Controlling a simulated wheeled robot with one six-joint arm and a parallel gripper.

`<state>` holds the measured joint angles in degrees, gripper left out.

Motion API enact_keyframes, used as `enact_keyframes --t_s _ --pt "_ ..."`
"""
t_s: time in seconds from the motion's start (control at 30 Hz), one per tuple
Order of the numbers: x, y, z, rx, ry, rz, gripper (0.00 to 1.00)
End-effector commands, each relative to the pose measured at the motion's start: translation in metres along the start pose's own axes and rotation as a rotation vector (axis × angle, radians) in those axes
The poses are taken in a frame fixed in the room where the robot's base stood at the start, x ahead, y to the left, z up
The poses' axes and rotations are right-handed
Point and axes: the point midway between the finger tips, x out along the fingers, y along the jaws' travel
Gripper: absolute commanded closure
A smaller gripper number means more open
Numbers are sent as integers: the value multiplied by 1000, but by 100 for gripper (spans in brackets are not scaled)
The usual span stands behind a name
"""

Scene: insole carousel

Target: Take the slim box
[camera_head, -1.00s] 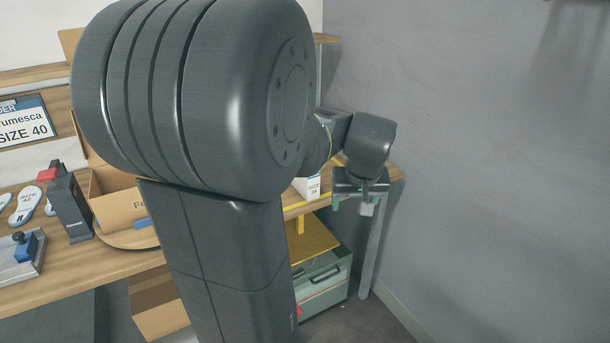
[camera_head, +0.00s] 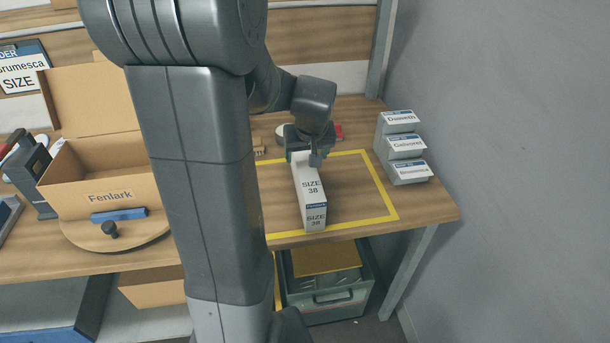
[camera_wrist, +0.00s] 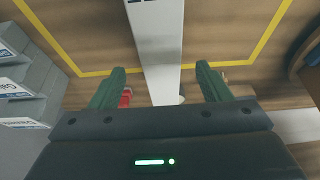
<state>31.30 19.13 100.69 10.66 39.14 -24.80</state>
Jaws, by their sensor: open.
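The slim box (camera_head: 310,196) is white, marked "SIZE 38", and lies lengthwise on the wooden table inside a yellow taped outline. Its near end points toward the table's front edge. My gripper (camera_head: 303,155) is over the box's far end, pointing down. In the wrist view the slim box (camera_wrist: 160,50) runs between the two green fingers of my gripper (camera_wrist: 165,80), with a gap on each side. The gripper is open. I cannot tell how far the fingertips are above the box.
An open carton marked "Fenlark" (camera_head: 107,190) stands on a round turntable (camera_head: 120,238) at the left. Stacked grey trays with labels (camera_head: 405,150) stand at the right, near the wall. A red item and small pieces lie behind my gripper. The taped area beside the box is clear.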

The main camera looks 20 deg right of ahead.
Motion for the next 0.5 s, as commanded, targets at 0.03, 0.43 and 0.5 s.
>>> enact_keyframes --t_s 0.03,0.43,0.5 --pt "4 0 0 0 -2 -1 29" --pt "36 -1 1 0 -4 -2 29" --pt "45 -1 1 0 -4 -1 29"
